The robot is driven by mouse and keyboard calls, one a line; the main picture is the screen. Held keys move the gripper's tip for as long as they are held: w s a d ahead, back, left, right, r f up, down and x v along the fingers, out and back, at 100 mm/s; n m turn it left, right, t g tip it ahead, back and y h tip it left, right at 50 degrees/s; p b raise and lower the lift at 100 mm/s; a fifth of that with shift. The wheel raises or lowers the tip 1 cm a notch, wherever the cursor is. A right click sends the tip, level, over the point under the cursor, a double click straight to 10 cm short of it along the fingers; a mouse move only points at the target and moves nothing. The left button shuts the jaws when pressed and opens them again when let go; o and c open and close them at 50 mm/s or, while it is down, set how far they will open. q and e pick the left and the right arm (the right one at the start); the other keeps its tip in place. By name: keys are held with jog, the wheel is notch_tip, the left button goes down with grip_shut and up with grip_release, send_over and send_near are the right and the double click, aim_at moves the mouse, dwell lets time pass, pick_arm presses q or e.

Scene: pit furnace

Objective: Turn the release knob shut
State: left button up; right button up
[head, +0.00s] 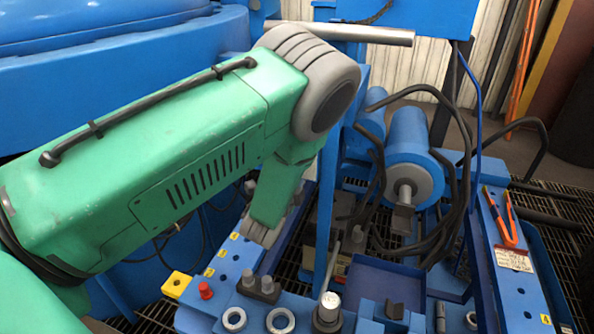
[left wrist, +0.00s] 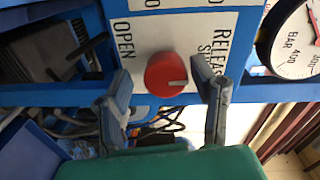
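The red round release knob (left wrist: 167,75) sits on a white label plate (left wrist: 150,35) in the left wrist view. Its pale pointer line lies toward the right, on the side of the words RELEASE and SHUT; OPEN is printed on the left. My left gripper (left wrist: 162,92) is open, with one grey finger on each side of the knob. A gap shows at the left finger; the right finger looks close to the knob, but I cannot tell if it touches. In the head view my green left arm hides its gripper, and the knob does not show. My right gripper is out of view.
A round pressure gauge (left wrist: 295,40) is right of the plate in the left wrist view. In the head view, a blue bench (head: 235,262) carries several fittings and a red button (head: 205,290). Blue cylinders (head: 410,140), black hoses (head: 465,185) and orange-handled pliers (head: 500,215) are at the right.

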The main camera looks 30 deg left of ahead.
pick_arm(q)
jog(key=shift+r, duration=0.15)
jog(key=shift+s, duration=0.1)
jog(key=v, duration=1.1)
jog(key=shift+s, duration=0.3)
jog(key=shift+d, duration=0.15)
